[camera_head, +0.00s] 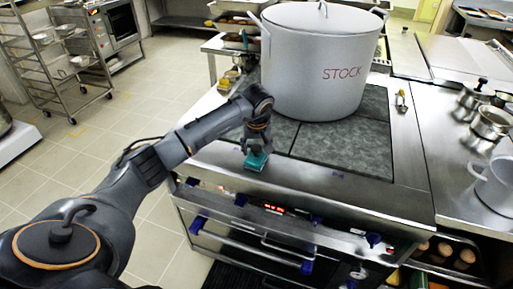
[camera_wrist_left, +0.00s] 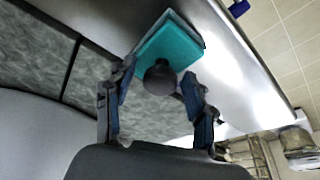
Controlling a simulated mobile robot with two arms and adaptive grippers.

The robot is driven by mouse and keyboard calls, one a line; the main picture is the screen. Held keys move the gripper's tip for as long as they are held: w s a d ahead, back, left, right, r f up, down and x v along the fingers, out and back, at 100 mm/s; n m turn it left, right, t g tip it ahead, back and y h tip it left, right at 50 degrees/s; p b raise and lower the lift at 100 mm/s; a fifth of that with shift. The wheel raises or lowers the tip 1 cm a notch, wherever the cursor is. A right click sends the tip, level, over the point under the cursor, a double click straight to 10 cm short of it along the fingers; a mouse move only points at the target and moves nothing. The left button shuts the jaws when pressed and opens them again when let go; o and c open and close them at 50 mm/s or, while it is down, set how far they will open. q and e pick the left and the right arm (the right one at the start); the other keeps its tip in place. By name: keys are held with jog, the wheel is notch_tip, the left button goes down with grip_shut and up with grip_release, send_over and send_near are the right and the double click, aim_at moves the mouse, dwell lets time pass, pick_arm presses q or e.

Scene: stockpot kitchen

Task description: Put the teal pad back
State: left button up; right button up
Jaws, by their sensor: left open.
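The teal pad (camera_head: 255,161) is at the left front of the stove's steel top, beside the grey cooking plates. In the left wrist view the pad (camera_wrist_left: 172,42) has a dark round knob (camera_wrist_left: 160,78) on it. My left gripper (camera_head: 257,146) is right above the pad, pointing down. Its two fingers are open, one on each side of the knob, with visible gaps between them and the knob. I cannot tell how far the fingertips are above the pad. My right gripper is not in view.
A large lidded stockpot (camera_head: 318,62) marked STOCK stands on the rear of the cooking plates (camera_head: 345,145), close to my left arm. Blue knobs (camera_head: 308,267) line the stove front. Smaller pots (camera_head: 490,122) stand on the right counter. The front right plate is clear.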

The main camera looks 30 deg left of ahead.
aim_at(257, 162)
pick_arm(q)
jog(key=shift+r, duration=0.15)
jog(key=b+v, duration=0.1)
jog(key=v, duration=1.1)
